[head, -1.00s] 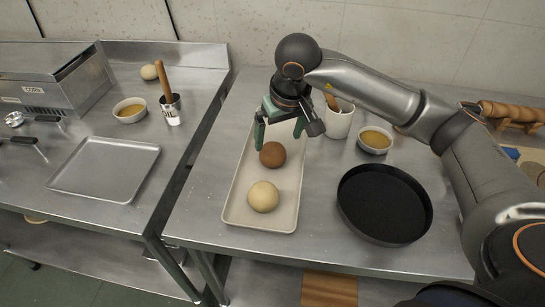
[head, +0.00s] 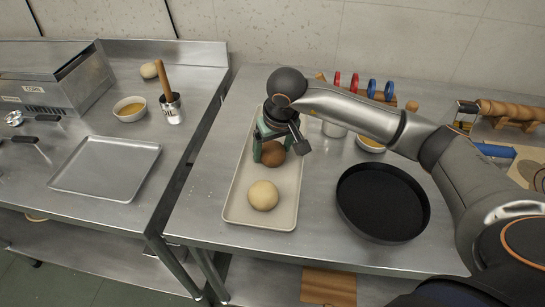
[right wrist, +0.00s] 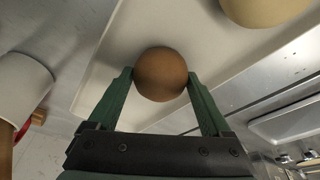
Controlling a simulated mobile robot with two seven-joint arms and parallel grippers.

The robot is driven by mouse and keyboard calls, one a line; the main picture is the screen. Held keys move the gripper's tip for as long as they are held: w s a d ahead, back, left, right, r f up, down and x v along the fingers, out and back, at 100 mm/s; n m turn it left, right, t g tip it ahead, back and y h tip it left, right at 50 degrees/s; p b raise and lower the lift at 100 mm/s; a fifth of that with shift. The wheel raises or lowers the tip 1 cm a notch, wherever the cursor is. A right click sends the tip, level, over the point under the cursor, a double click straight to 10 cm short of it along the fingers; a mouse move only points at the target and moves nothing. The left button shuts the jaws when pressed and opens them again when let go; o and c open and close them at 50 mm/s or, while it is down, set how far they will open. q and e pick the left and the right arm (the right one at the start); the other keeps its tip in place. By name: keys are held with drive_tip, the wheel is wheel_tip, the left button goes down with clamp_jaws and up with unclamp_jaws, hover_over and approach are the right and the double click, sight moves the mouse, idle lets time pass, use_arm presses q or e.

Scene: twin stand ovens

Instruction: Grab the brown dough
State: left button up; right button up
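The brown dough (head: 272,154) is a round ball on the beige tray (head: 233,205), behind the pale dough ball (head: 263,196). My right gripper (head: 273,151) is low over the tray from above, with its green fingers on either side of the brown dough. In the right wrist view the brown dough (right wrist: 161,74) lies between the fingertips (right wrist: 161,80), which are apart and very close to its sides. Firm contact is not clear, and the dough appears to rest on the tray. My left gripper is not in view.
A black round pan (head: 383,202) stands right of the tray. A white cup (right wrist: 22,88) and a bowl (head: 371,143) are close by, partly hidden by my arm. A rack with red and blue rings (head: 372,88) stands behind. The left table holds an empty metal tray (head: 106,168).

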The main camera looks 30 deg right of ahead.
drive_tip(key=c, duration=0.5)
drive_tip(key=shift+r, duration=0.1)
